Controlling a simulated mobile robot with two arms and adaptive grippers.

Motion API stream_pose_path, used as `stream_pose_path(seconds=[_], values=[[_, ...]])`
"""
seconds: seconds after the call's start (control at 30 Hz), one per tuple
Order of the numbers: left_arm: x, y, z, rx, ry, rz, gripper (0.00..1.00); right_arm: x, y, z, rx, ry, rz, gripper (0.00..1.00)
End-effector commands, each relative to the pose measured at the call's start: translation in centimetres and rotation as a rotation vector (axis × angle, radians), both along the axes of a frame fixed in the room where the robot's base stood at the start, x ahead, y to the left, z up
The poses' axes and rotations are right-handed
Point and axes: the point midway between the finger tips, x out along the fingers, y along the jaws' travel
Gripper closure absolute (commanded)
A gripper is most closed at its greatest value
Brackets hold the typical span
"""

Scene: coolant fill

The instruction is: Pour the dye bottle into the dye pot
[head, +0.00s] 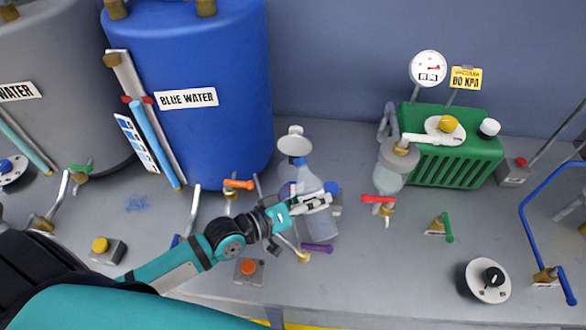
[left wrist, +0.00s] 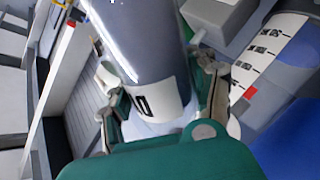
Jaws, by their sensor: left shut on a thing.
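My left gripper (head: 316,201) reaches in from the left at the bench's middle. In the left wrist view its two fingers (left wrist: 165,100) are shut on a grey cylindrical bottle (left wrist: 145,45), which I take as the dye bottle. Its white label shows a "D"; the rest of the lettering is hidden. In the head view, a pale translucent cone (head: 306,177) and a grey translucent body (head: 323,226) show around the gripper. I cannot tell exactly where the bottle ends. A white cup-like mouth (head: 295,142) is just above. I cannot identify the dye pot. My right gripper is not in view.
The blue water tank (head: 225,60) stands behind and left. A glass vessel (head: 389,178) and the green vacuum unit (head: 455,158) stand right. Valves with orange (head: 238,184), red (head: 378,199) and purple (head: 317,248) handles surround the gripper.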

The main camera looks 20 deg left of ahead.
Motion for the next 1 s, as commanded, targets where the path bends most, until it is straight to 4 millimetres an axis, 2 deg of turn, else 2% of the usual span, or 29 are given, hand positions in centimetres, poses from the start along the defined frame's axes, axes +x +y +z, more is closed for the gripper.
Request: stream_pose_path(seconds=[1.0], values=[[-0.27,-0.35,0.11,-0.083,0.074,0.0,0.93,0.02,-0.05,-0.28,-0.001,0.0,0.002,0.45]])
